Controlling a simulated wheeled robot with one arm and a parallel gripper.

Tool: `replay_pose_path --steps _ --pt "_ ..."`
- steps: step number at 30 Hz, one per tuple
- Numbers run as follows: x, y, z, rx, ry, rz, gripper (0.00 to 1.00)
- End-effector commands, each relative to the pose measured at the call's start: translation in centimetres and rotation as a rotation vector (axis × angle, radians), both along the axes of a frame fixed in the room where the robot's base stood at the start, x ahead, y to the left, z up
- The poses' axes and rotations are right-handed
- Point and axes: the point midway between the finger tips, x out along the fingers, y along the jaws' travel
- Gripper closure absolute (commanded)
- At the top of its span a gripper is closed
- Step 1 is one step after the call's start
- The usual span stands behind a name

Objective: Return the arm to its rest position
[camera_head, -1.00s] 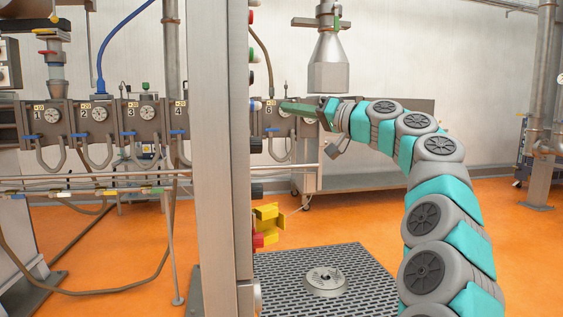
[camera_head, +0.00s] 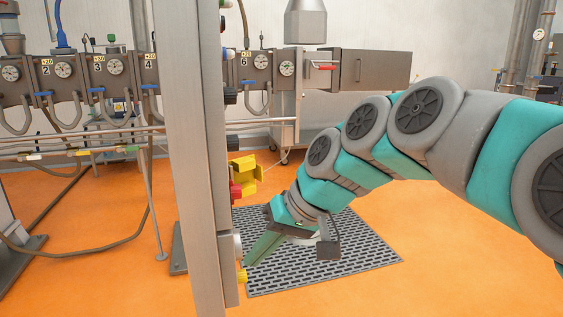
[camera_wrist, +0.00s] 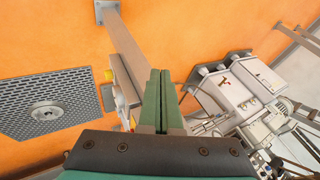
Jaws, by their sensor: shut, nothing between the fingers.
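My gripper (camera_head: 258,252) is at the end of my grey and teal arm, pointing down and left in the head view. Its tip is close to the right side of the metal post (camera_head: 190,150); I cannot tell whether they touch. In the wrist view the two green fingers of my gripper (camera_wrist: 158,78) lie side by side, shut with nothing between them. The post also shows in the wrist view (camera_wrist: 135,45), beyond the fingers.
A perforated dark floor mat (camera_head: 365,262) lies on the orange floor; a round metal disc (camera_wrist: 45,112) rests on it. A yellow part (camera_head: 243,170) and knobs stick out from the post. The extruder line (camera_head: 110,72) runs behind. Open floor (camera_head: 450,240) lies right of the mat.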

Motion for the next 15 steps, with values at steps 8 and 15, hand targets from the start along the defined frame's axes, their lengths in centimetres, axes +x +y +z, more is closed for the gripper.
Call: replay_pose_path --steps 8,15 --pt "-11.5 -10.2 -11.9 -0.35 0.213 -0.139 1.0" --pt "-19.9 -17.1 -17.6 -0.547 0.366 -0.253 1.0"
